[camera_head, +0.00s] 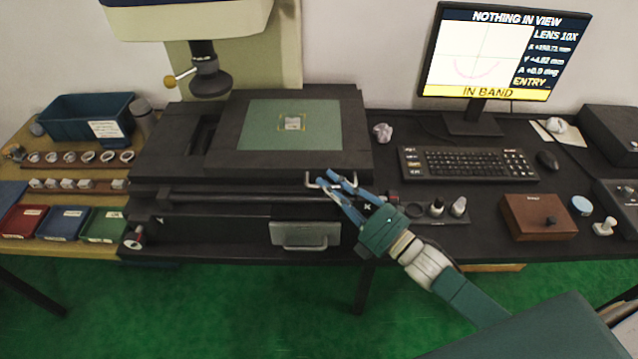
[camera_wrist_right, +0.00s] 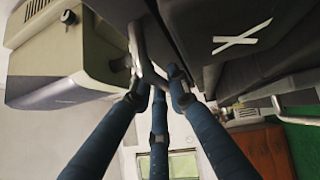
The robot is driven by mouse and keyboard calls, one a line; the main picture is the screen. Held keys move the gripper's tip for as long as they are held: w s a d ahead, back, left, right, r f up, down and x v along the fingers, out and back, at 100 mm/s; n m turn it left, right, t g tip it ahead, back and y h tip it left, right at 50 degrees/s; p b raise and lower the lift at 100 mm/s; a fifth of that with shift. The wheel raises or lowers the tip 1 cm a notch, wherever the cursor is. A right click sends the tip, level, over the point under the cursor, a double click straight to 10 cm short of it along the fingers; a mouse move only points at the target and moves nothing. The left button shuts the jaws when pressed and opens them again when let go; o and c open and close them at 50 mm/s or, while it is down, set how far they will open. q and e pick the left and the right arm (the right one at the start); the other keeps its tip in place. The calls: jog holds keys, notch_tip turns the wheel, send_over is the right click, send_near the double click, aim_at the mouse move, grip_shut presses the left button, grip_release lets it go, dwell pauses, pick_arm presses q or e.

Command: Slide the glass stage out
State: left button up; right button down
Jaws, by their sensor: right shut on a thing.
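The glass stage (camera_head: 247,137) is a green pane in a dark frame, in front of the microscope's lens (camera_head: 210,80) and pulled toward the right. A small pale part (camera_head: 292,123) lies on the pane inside a yellow outline. A metal bar handle (camera_head: 318,182) sticks out of the stage's front right. My right gripper (camera_head: 335,185), with blue fingers, is shut on this handle. In the right wrist view the fingers close around the metal handle (camera_wrist_right: 141,55). My left gripper is not in view.
A monitor (camera_head: 503,57) reads "NOTHING IN VIEW" and "IN BAND". A keyboard (camera_head: 465,164) and brown box (camera_head: 538,216) stand right. Blue bin (camera_head: 85,120), several rings (camera_head: 90,157) and coloured trays (camera_head: 62,222) stand left. A drawer handle (camera_head: 305,236) is below the stage.

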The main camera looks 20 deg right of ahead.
jog(key=shift+d, duration=0.15)
jog(key=c, duration=1.6)
grip_release()
jog(key=shift+c, duration=0.2)
jog(key=v, duration=1.2)
jog(key=shift+f, duration=0.1)
jog(key=shift+c, duration=0.4)
